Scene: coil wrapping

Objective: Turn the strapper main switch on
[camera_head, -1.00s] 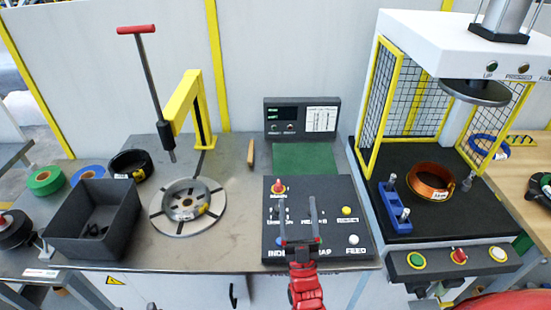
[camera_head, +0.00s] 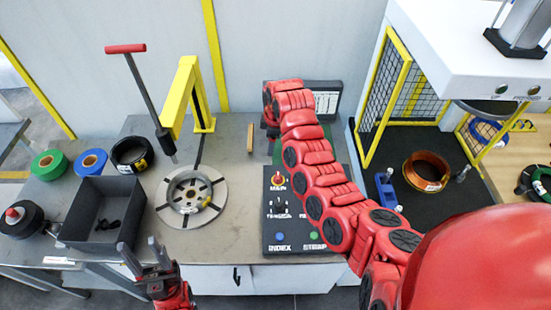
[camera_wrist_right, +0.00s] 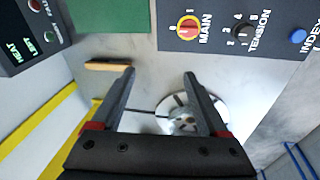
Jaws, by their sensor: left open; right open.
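The strapper panel (camera_head: 273,245) is a dark box on the table. Its main switch is a red knob on a yellow disc (camera_head: 278,181), beside the right arm in the head view. In the right wrist view the main switch (camera_wrist_right: 187,29) is at the top, above the fingertips and apart from them, with its label MAIN. My right gripper (camera_wrist_right: 159,76) is open and empty; in the head view my red right arm reaches across the panel and hides it. My left gripper (camera_head: 139,247) is open and empty at the table's front edge, near the dark bin.
The tension knob (camera_wrist_right: 243,32) and blue index button (camera_wrist_right: 298,36) are beside the main switch. A turntable (camera_head: 190,198) and yellow post (camera_head: 203,100) stand left of the panel. A dark bin (camera_head: 75,215) is further left. A caged press (camera_head: 440,75) stands right.

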